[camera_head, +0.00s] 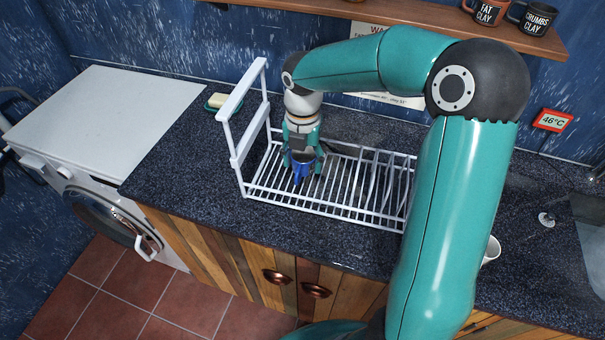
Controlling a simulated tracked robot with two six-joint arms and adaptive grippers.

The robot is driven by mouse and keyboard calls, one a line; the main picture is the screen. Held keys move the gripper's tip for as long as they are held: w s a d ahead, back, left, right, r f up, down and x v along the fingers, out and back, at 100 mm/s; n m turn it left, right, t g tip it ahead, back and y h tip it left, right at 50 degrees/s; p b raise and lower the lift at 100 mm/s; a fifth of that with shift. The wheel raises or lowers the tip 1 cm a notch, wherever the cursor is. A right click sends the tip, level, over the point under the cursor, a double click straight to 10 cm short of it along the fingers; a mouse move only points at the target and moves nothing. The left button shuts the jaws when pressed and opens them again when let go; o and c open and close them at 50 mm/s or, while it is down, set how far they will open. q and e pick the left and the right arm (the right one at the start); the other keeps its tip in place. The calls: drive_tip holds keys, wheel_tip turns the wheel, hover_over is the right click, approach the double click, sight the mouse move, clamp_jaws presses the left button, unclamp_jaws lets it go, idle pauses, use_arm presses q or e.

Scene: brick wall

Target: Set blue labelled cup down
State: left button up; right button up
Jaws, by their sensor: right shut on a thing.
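My right gripper (302,163) points down over the white wire dish rack (345,209) on the dark counter. It is shut on a blue cup (300,173), at the left part of the rack. The cup is small in view and partly covered by the fingers, and its label cannot be read. I cannot tell whether the cup touches the rack's wires. My left gripper is not in view.
My right arm covers much of the right side. A white cup (491,250) stands partly hidden behind it. A shelf (420,12) holds labelled mugs above. A washing machine (110,115) stands left.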

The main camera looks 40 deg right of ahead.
sight(303, 185)
drive_tip(key=shift+f, duration=2.75)
drive_tip(key=o, duration=1.3)
drive_tip(key=shift+f, duration=0.1)
drive_tip(key=shift+c, duration=0.2)
wheel_tip(303, 185, up, 12)
drive_tip(key=shift+r, duration=0.15)
